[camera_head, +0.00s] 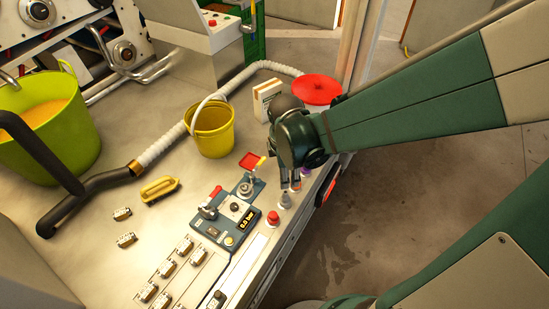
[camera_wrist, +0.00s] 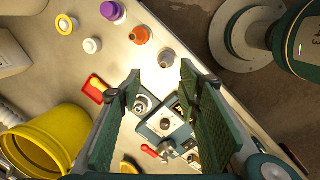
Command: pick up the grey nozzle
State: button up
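The grey nozzle (camera_head: 285,200) stands upright near the counter's right edge in the head view, just below my gripper. In the wrist view the grey nozzle (camera_wrist: 166,58) is a small round top, a little beyond the fingertips and between their lines. My gripper (camera_wrist: 158,80) is open, its two green fingers wide apart with nothing between them. In the head view my gripper (camera_head: 290,183) points down over the row of nozzles and partly hides them. The fingers appear apart from the grey nozzle.
A purple nozzle (camera_wrist: 112,11) and an orange nozzle (camera_wrist: 139,35) stand in line with the grey one. A red-topped piece (camera_head: 273,217) stands on its other side. A gauge panel (camera_head: 225,222), yellow bucket (camera_head: 213,140) and red disc (camera_head: 318,89) are near. The counter drops off at right.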

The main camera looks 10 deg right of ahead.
aim_at(286, 192)
jog(key=shift+w+a+f+n+g, duration=0.15)
jog(key=shift+f+n, duration=0.4)
jog(key=shift+f, duration=0.3)
jog(key=shift+s+a+f+n+g, duration=0.1)
jog(key=shift+f+n+g, duration=0.1)
jog(key=shift+f+n, duration=0.45)
jog(key=shift+w+a+f+n+g, duration=0.15)
jog(key=shift+f+n, duration=0.25)
jog(key=shift+f, duration=0.6)
jog(key=shift+d+f+b, duration=0.15)
jog(key=shift+f+b, duration=0.3)
jog(key=shift+f, duration=0.85)
jog(key=shift+f, duration=0.1)
jog(key=shift+w+d+f+b, duration=0.1)
jog(key=shift+f+b, duration=0.4)
jog(key=shift+f, duration=0.75)
jog(key=shift+w+d+f+b, duration=0.1)
jog(key=shift+f+b, duration=0.35)
jog(key=shift+f, duration=0.8)
jog(key=c, duration=1.1)
